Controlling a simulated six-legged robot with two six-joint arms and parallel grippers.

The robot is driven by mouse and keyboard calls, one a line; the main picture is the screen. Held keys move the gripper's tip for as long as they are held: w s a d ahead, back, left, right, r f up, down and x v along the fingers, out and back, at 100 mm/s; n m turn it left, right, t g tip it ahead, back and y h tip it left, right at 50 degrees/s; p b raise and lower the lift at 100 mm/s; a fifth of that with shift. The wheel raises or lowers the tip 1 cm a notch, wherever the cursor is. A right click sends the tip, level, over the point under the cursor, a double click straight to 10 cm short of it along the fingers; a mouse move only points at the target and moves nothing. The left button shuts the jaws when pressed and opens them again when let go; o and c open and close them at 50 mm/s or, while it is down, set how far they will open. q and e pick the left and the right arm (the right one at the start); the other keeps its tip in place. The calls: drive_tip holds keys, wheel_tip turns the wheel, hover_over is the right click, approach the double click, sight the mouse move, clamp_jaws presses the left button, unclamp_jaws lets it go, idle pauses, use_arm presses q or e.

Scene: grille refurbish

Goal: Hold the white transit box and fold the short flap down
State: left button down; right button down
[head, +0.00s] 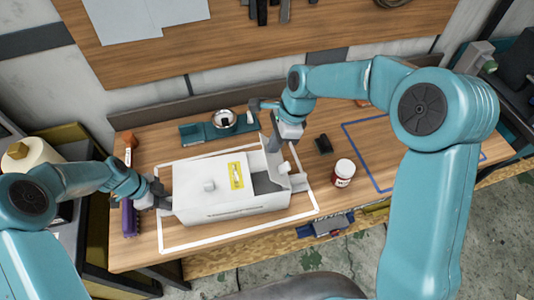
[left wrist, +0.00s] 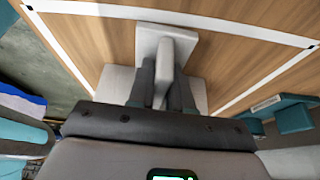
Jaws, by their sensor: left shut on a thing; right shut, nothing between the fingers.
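The white transit box (head: 225,208) lies inside a white outline on the bench. A panel with a yellow label and a small knob (head: 209,185) covers its left part; its right part is open and dark inside. A pale flap with a small knob (head: 284,168) stands at the open right end. My left gripper (head: 163,202) is shut on a pale grip tab at the box's left end; the tab (left wrist: 165,55) shows between the fingers in the left wrist view. My right gripper (head: 273,143) is shut and empty beside the box's back right corner; whether it touches the flap is unclear.
A teal tray (head: 200,133) with a round bowl (head: 223,118) sits behind the box. A red-and-white jar (head: 343,172) and a small black object (head: 323,144) stand to the right. A purple object (head: 130,218) lies at the left. The blue-outlined area (head: 372,150) looks mostly clear.

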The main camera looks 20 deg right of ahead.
use_arm(q)
drive_tip(key=shift+f, duration=0.1)
use_arm(e)
drive_tip(key=shift+a, duration=0.1)
drive_tip(key=shift+a+f, duration=0.95)
drive_tip(key=shift+a, duration=0.1)
drive_tip(key=shift+f, duration=0.15)
